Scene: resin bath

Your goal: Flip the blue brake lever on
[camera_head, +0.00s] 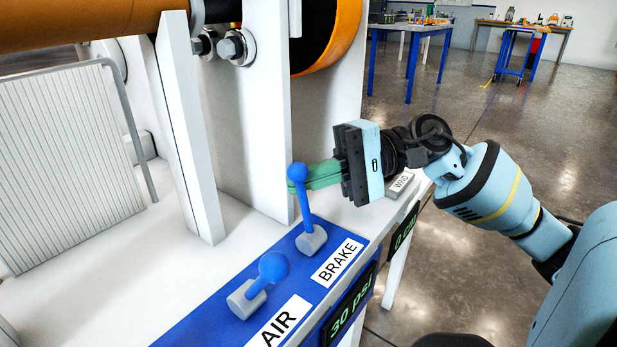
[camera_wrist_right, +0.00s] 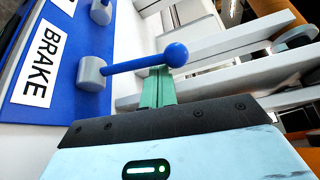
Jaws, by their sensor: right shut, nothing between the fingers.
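The blue brake lever (camera_head: 303,200) stands nearly upright on its grey pivot beside the BRAKE label (camera_head: 337,263), with a blue ball at its top. My right gripper (camera_head: 292,180) is shut and empty, its green fingertips right at the lever just below the ball. In the right wrist view the lever (camera_wrist_right: 135,64) crosses over the green fingers (camera_wrist_right: 158,82); whether they touch it I cannot tell. My left gripper is not in view.
A second blue lever (camera_head: 262,282), beside the AIR label (camera_head: 280,322), stands nearer on the same blue panel. White upright plates (camera_head: 262,110) and an orange roller (camera_head: 85,22) rise behind. A display reading 30 psi (camera_head: 350,305) is on the front face. Open floor lies to the right.

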